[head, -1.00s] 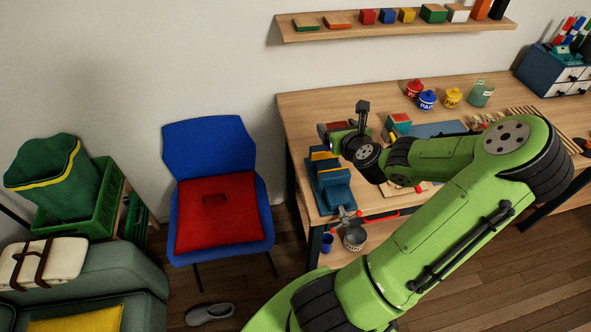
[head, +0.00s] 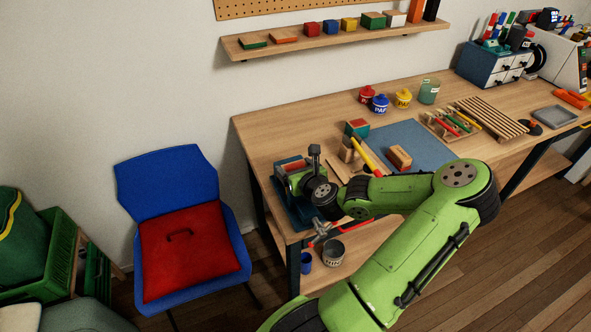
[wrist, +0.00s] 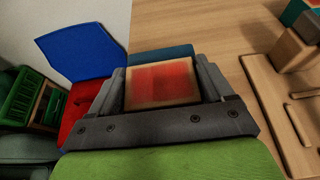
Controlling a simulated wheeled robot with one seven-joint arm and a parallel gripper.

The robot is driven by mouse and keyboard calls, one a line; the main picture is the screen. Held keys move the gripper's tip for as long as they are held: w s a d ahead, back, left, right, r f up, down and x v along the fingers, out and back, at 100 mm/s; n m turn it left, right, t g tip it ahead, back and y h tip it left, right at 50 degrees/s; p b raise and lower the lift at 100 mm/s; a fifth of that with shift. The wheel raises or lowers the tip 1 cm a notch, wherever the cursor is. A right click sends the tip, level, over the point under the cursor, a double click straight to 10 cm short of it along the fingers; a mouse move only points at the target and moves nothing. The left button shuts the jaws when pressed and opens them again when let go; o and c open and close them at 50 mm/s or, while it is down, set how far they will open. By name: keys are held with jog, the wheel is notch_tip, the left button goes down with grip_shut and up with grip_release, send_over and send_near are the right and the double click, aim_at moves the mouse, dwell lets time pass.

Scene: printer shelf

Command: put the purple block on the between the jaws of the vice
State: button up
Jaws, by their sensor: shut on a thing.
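My gripper (head: 294,174) is at the left end of the workbench, above the blue vice (head: 289,208). In the wrist view, my gripper (wrist: 163,88) is shut on a block (wrist: 160,83) with a red face and pale wooden edges. No block that is clearly purple shows. In the head view, a reddish top of the held block (head: 293,165) shows between the fingers. A blue part of the vice (wrist: 163,54) lies just beyond the block in the wrist view. My gripper hides the jaws, so I cannot tell whether the block is between them.
A wooden block group with a green-and-red block (head: 357,128) stands right of the vice. A blue mat (head: 420,142) bears another block (head: 399,157). Paint pots (head: 380,103) stand behind. A blue chair (head: 165,180) with a red cushion is left of the bench.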

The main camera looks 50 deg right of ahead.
jog(key=o, duration=1.1)
jog(key=shift+f, duration=0.1)
